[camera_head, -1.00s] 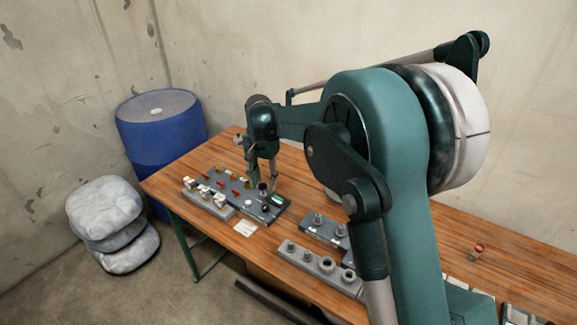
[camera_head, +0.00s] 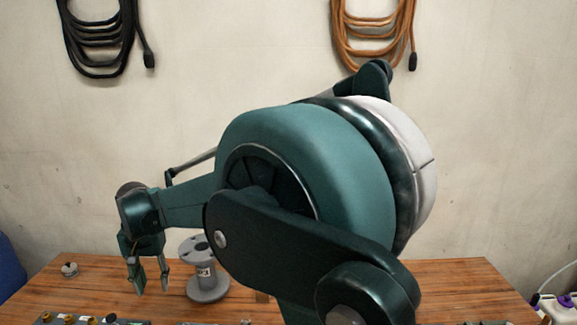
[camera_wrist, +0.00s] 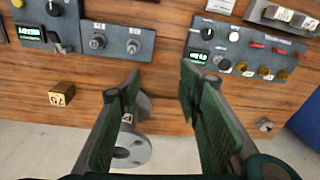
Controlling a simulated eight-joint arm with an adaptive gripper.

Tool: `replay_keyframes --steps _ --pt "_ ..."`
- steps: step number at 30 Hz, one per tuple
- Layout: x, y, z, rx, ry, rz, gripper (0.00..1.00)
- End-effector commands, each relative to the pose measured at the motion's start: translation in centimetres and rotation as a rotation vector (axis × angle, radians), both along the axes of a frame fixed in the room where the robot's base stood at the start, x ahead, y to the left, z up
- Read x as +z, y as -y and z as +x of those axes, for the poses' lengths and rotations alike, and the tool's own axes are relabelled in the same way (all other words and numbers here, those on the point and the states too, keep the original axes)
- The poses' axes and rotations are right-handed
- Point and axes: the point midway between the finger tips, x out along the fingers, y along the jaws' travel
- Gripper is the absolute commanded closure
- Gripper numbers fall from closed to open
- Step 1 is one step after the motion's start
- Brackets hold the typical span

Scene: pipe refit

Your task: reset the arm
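My gripper (camera_head: 150,288) hangs over the left part of the wooden table in the head view, fingers pointing down. In the wrist view my gripper (camera_wrist: 160,85) has its two green-padded fingers well apart, with nothing held between them. A grey flanged pipe piece (camera_head: 207,285) stands upright on the table, just right of the gripper in the head view. In the wrist view the pipe piece (camera_wrist: 130,152) is partly hidden behind the left finger.
The wrist view shows two grey panels (camera_wrist: 148,50) (camera_wrist: 195,45) with knobs and displays, and a numbered wooden block (camera_wrist: 67,94). A small fitting (camera_head: 69,269) sits at the table's left. A blue drum (camera_head: 8,270) stands beyond it. Cables (camera_head: 100,40) hang on the wall.

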Motion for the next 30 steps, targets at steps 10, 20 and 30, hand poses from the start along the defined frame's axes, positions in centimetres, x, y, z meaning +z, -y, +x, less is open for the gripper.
replay_keyframes --steps 10,20,30 --pt "4.8 10.0 1.3 -0.02 0.052 0.035 0.65" --pt "8.2 19.0 1.0 -0.037 0.107 0.059 0.65" --pt "10.8 28.0 -0.6 -0.056 0.168 0.076 0.65"
